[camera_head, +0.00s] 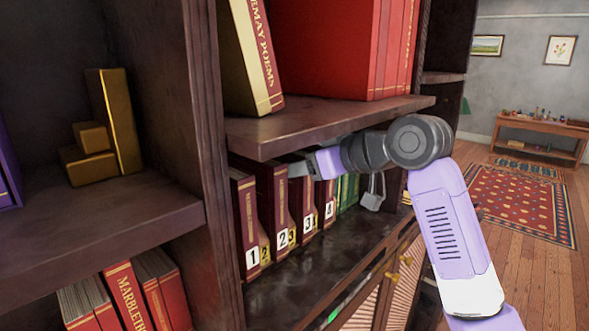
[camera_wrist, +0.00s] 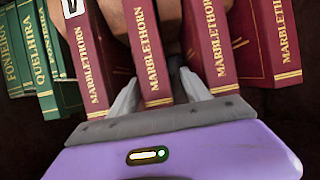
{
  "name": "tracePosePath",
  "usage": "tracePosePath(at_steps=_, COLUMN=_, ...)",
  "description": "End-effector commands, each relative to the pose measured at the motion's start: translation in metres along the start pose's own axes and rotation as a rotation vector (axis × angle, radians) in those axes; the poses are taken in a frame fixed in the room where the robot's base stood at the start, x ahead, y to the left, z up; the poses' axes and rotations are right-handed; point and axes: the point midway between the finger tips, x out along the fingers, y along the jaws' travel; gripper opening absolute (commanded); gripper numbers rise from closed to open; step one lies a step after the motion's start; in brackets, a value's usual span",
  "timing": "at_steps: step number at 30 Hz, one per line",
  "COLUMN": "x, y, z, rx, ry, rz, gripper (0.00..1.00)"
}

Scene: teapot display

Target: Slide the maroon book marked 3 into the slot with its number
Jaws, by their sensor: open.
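Maroon books stand in a row on the lower shelf in the head view, with white labels 1 (camera_head: 249,222), 2 (camera_head: 278,210), 3 (camera_head: 304,203) and 4 (camera_head: 327,190). Yellow number marks 2, 3 and 1 show in the gaps between them. My gripper (camera_head: 302,165) reaches in over the tops of the books around 2 and 3. In the wrist view my open gripper (camera_wrist: 162,92) has a finger on each side of a maroon book (camera_wrist: 152,75), by its place in the row probably the one marked 3. Its label is not visible there, and contact cannot be told.
Green books (camera_head: 347,190) stand right of the maroon row and show at the left in the wrist view (camera_wrist: 35,60). The upper shelf board (camera_head: 325,122) lies close above my gripper. A dark upright (camera_head: 205,130) stands left. The shelf front (camera_head: 320,265) is bare.

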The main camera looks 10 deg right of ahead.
Motion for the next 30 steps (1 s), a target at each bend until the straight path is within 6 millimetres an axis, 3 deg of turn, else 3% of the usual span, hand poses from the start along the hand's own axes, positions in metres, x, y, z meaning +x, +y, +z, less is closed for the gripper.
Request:
tracePosePath(at_steps=3, x=-0.028, y=0.003, z=-0.007, rx=-0.008, ry=0.022, rz=0.011, gripper=0.56)
tracePosePath(at_steps=11, x=-0.058, y=0.004, z=-0.004, rx=-0.002, ry=0.017, rz=0.01, gripper=0.56)
tracePosePath(at_steps=30, x=-0.062, y=0.005, z=0.001, rx=0.0, ry=0.018, rz=0.012, gripper=0.56)
